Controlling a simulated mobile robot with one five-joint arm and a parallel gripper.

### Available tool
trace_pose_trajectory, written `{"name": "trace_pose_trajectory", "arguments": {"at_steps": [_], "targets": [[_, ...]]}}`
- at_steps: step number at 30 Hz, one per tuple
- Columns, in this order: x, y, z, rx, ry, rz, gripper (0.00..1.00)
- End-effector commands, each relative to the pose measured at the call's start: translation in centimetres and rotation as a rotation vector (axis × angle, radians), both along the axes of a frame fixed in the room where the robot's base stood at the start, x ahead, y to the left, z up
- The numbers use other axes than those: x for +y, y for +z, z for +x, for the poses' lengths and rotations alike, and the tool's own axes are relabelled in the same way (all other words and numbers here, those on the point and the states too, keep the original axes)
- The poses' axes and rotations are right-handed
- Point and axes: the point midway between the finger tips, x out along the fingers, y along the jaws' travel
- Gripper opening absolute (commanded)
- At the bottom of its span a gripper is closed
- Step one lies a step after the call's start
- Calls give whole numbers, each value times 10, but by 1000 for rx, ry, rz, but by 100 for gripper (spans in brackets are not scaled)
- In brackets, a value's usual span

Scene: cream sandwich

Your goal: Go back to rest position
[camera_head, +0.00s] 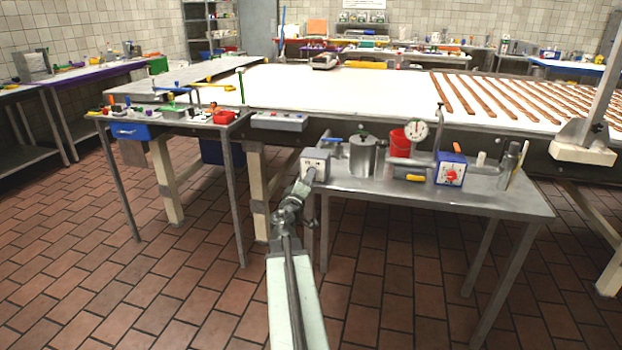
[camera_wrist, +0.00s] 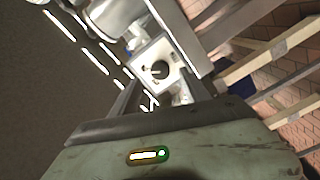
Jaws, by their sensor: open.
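My gripper (camera_head: 309,175) is at the end of my outstretched arm, at the left front corner of the metal side table (camera_head: 430,197). It is at a small grey control box with a round dial (camera_head: 316,158). In the wrist view, my gripper (camera_wrist: 163,98) has its two dark fingers apart. The box's pale face with a black knob (camera_wrist: 158,70) shows just beyond and between the fingers. Nothing is seen held. I cannot tell whether the fingers touch the box, as my gripper hides part of it in the head view.
A steel pot (camera_head: 362,158), red bucket (camera_head: 400,143), round gauge (camera_head: 416,131) and blue box with a red dial (camera_head: 451,170) stand right of my gripper. Behind is a long white conveyor (camera_head: 320,88) with brown strips. A cluttered small table (camera_head: 170,118) stands left. Tiled floor is open at front left.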

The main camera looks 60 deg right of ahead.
Motion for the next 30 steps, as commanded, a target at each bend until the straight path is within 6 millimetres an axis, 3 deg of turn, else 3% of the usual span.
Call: {"name": "trace_pose_trajectory", "arguments": {"at_steps": [1, 4, 20, 23, 25, 29, 30], "targets": [[13, 0, -3, 0, 2, 0, 54], [24, 0, -4, 0, 1, 0, 54], [28, 0, 1, 0, 7, 0, 54], [51, 0, 32, 0, 58, 0, 54], [83, 0, 71, 0, 125, 0, 54], [169, -6, 149, -34, 276, 42, 54], [199, -11, 170, -62, 310, 83, 54]]}}
